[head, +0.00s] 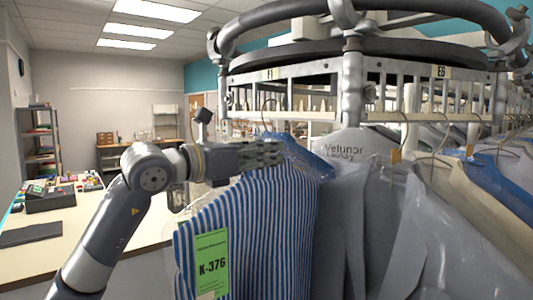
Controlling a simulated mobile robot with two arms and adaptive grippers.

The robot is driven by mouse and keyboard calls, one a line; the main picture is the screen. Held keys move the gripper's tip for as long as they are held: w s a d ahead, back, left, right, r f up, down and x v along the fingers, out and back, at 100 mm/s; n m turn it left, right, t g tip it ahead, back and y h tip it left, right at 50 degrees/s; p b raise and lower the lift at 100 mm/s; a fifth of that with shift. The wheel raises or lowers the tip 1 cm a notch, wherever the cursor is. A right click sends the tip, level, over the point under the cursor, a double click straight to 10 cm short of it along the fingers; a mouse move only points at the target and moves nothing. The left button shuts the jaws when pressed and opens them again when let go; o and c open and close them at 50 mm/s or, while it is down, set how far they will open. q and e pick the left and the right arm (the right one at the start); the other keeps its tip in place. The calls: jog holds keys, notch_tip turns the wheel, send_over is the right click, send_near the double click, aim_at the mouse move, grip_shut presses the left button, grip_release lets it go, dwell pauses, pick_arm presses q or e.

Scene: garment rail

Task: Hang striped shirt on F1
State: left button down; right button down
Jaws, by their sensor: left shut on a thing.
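The blue-and-white striped shirt (265,225) hangs upright in the centre of the head view, with a green tag (212,262) reading K-376 on its front. My left gripper (275,153) comes in from the left and is shut at the shirt's collar and hanger area. The fingers cover much of the hanger there. A thin hook (267,112) rises above the gripper, close to the slotted rail. The F1 label (269,74) is on the rail's upper edge, almost straight above the hook. I cannot tell whether the hook rests on the rail. My right gripper is out of view.
Bagged grey garments (350,215) hang close to the striped shirt's right. More clothes crowd the rail beyond, below the E6 label (441,72). A thick metal post (352,85) stands between the two labels. A table (130,232) with small items is at left.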

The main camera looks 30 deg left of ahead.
pick_arm(q)
jog(key=shift+f+b, duration=0.8)
jog(key=shift+f, duration=0.05)
jog(key=c, duration=1.4)
grip_release()
